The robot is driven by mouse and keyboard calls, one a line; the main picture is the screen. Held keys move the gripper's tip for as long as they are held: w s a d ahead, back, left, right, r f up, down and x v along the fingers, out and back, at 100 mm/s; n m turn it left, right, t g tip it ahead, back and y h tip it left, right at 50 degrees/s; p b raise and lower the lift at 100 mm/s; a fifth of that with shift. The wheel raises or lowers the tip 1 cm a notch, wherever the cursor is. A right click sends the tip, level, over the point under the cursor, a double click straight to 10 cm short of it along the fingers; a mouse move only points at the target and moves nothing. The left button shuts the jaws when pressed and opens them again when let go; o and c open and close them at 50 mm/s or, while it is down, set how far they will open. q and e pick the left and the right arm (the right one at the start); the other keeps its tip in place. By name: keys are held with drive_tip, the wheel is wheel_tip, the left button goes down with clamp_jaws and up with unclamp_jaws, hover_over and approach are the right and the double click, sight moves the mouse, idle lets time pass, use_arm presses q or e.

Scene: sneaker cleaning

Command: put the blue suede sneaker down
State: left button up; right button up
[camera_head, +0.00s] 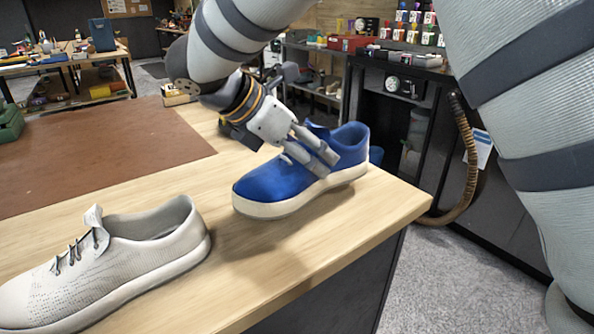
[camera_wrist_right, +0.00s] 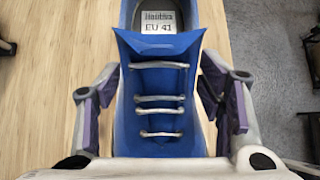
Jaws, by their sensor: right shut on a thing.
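The blue suede sneaker (camera_head: 275,181) has a white sole and is upright over the light wood bench top (camera_head: 370,215), near its right end. A shadow lies under and in front of it; I cannot tell whether the sole touches the wood. My right gripper (camera_head: 318,158) is shut on the sneaker from above, across its laced middle. In the right wrist view the sneaker (camera_wrist_right: 160,75) lies between the two fingers, toe toward the gripper, with white laces and a size label inside. My left gripper is out of view.
A pale grey sneaker (camera_head: 115,262) stands on the bench at the front left. A brown mat (camera_head: 95,155) covers the bench further left, with a green box (camera_head: 10,122) at its edge. The bench ends just right of the blue sneaker. Dark shelving (camera_head: 400,105) stands behind.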

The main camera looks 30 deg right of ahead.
drive_tip(key=shift+w+a+f, duration=0.1)
drive_tip(key=shift+w+f, duration=0.2)
drive_tip(key=shift+f, duration=0.05)
drive_tip(key=f, duration=0.3)
drive_tip(key=shift+w+a+f, duration=0.1)
drive_tip(key=shift+w+f, duration=0.1)
drive_tip(key=shift+f, duration=0.05)
drive_tip(key=o, duration=1.5)
drive_tip(key=shift+c, duration=0.2)
drive_tip(key=v, duration=1.2)
drive_tip(key=shift+b, duration=0.35)
